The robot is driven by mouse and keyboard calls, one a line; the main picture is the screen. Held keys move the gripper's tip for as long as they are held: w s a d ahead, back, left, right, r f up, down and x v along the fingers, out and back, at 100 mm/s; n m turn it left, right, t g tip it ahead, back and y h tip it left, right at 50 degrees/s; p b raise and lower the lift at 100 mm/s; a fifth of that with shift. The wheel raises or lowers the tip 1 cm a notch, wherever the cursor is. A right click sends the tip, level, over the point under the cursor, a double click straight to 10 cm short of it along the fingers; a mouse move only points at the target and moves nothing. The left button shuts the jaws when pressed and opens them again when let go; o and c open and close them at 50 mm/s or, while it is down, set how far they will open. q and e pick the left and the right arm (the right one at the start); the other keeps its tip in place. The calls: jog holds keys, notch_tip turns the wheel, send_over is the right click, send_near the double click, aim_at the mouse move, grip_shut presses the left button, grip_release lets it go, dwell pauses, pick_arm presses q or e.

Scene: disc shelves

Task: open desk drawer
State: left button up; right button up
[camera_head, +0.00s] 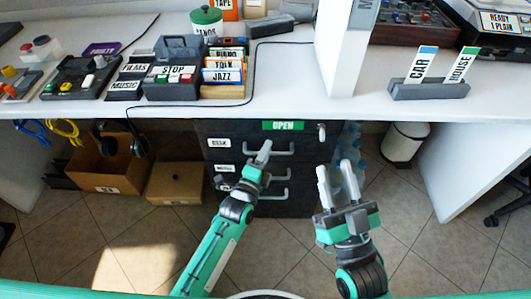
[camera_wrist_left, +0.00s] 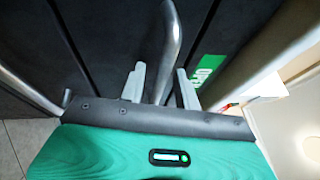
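The dark drawer unit (camera_head: 235,130) stands under the desk top, and its drawers look shut. Its top drawer has a green OPEN label (camera_head: 283,126) above it and a silver bar handle (camera_head: 285,152). My left gripper (camera_head: 260,158) is at the left part of that handle. In the left wrist view the handle (camera_wrist_left: 172,45) runs between the two parted fingers of the left gripper (camera_wrist_left: 161,88), with gaps beside it; contact cannot be told. The label (camera_wrist_left: 208,70) shows right of the fingers. My right gripper (camera_head: 337,182) is open and empty, in front of the unit's right side.
Lower handles (camera_head: 275,175) sit below the top one; another handle (camera_wrist_left: 30,85) shows in the left wrist view. Cardboard boxes (camera_head: 175,184) stand left of the unit, bottles (camera_head: 350,145) and a white bin (camera_head: 403,143) right. The desk top (camera_head: 290,85) overhangs the drawers.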

pick_arm(q)
grip_shut()
jog(key=shift+s, duration=0.1)
